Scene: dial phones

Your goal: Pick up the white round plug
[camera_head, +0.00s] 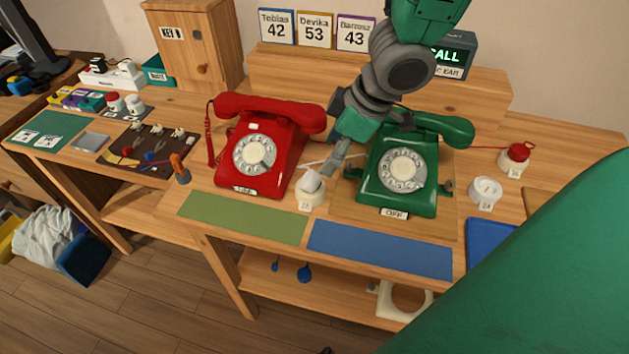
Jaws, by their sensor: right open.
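A small white plug (311,181) sits at a tilt on a round cream base (311,201) between the two phones. Its exact shape is hard to tell at this size. My right gripper (336,160) points down just above and to the right of it, open and apart from the plug as far as I can see. Another white round piece (486,187) stands right of the green phone. A further white round piece (134,102) stands at the back left beside a red one (114,101). My left gripper is out of view.
A red dial phone (255,150) stands left of my gripper, a green dial phone (405,170) right of it, close. A red-topped plug (517,152) is at the right. Green (243,218) and blue (380,248) mats lie clear in front. My green arm link covers the lower right.

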